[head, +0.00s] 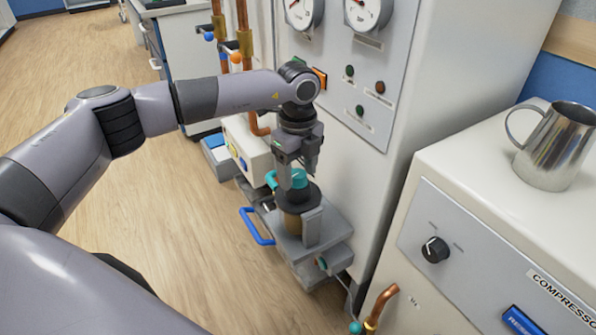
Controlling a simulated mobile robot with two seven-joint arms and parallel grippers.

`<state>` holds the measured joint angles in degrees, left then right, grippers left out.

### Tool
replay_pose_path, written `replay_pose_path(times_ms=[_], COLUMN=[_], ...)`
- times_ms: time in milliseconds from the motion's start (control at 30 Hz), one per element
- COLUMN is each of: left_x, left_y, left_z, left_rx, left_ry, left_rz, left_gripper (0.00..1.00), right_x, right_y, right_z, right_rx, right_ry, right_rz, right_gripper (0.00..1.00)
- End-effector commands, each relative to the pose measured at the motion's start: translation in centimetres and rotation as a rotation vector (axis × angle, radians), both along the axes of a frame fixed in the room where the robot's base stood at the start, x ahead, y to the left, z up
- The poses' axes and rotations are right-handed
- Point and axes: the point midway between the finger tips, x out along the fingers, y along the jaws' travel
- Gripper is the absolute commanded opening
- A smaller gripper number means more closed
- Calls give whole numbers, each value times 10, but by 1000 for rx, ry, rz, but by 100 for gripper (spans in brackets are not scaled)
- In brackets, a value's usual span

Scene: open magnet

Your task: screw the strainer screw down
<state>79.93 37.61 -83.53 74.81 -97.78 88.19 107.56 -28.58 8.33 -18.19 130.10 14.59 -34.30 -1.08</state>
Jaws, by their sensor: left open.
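The strainer (296,218) is a squat body with a black cap and a brownish lower part, standing on a grey bracket block in front of the tall grey cabinet. A teal screw handle (300,178) shows at its top, partly hidden by my gripper fingers; I take it for the strainer screw. My left gripper (292,180) points down from above, right over the strainer top, with its fingers at the teal handle. It is open. I cannot tell whether the fingers touch the handle. My right gripper is not in view.
A blue lever handle (257,227) sticks out left of the strainer. The gauge cabinet (345,70) stands close behind my arm. At right is a compressor housing (460,215) with a metal jug (555,148) on top. Copper pipes run nearby. The wooden floor at left is clear.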

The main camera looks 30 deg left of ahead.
Motion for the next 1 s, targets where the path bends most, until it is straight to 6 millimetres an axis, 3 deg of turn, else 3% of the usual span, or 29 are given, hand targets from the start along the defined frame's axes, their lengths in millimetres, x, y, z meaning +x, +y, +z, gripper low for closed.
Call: replay_pose_path(times_ms=[167, 333, 367, 733, 1000], left_x=[0, 0, 0, 0, -1], left_y=[0, 0, 0, 0, 0], left_z=[0, 0, 0, 2, 3], left_rx=[0, 0, 0, -1, -1], left_ry=[0, 0, 0, 1, 3], left_rz=[0, -1, -1, -50, -227], left_gripper=[63, 11, 7, 7, 7], right_x=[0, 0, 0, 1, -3], right_y=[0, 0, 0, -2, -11], right_z=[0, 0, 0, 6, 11], right_rx=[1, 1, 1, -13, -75], right_ry=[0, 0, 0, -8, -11], right_rz=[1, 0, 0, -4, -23], right_gripper=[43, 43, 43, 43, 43])
